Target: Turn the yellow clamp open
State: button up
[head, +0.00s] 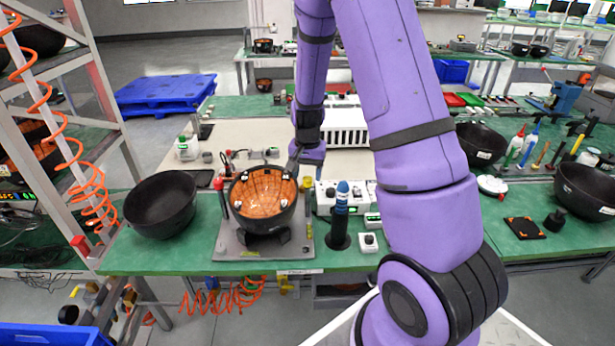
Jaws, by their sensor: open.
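The yellow clamp (308,183) is a small yellow-topped piece at the right side of a grey fixture plate (228,247). A black bowl (263,222) with an orange, copper-like inside sits on that plate. A red-handled clamp (219,185) stands at the bowl's left side. My gripper (294,168) is open, small and dark in the picture, behind the bowl's upper right rim and slightly left of the yellow clamp. It looks apart from the clamp, but the exact gap cannot be told. The clamp's lower part is hard to make out.
A dark empty bowl (161,204) stands left of the fixture. A blue-topped tool in a black stand (341,215) and a white box with knobs (326,197) are close on the right. A metal rack (88,125) with an orange coiled hose stands at the left.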

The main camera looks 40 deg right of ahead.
notch_tip(320, 180, up, 9)
dwell(0.3)
dwell(0.5)
notch_tip(320, 180, up, 10)
jog(key=n+t, duration=0.2)
jog(key=n, duration=0.1)
send_over(307, 178)
jog(key=s+a, duration=0.5)
jog(key=s+a+r+n+t, duration=0.1)
jog(key=s+a+r+n, duration=0.1)
jog(key=s+r, duration=0.2)
jog(key=s+a+r+n+t, duration=0.1)
jog(key=s+a+r+n, duration=0.1)
jog(key=s, duration=0.8)
jog(key=s+a+r+n+t, duration=0.1)
jog(key=s+a+r+n, duration=0.1)
jog(key=s+a+r, duration=0.2)
jog(key=s+r, duration=0.2)
jog(key=s, duration=0.1)
jog(key=shift+s+a+n, duration=0.15)
jog(key=shift+s+n, duration=0.05)
jog(key=shift+n, duration=0.1)
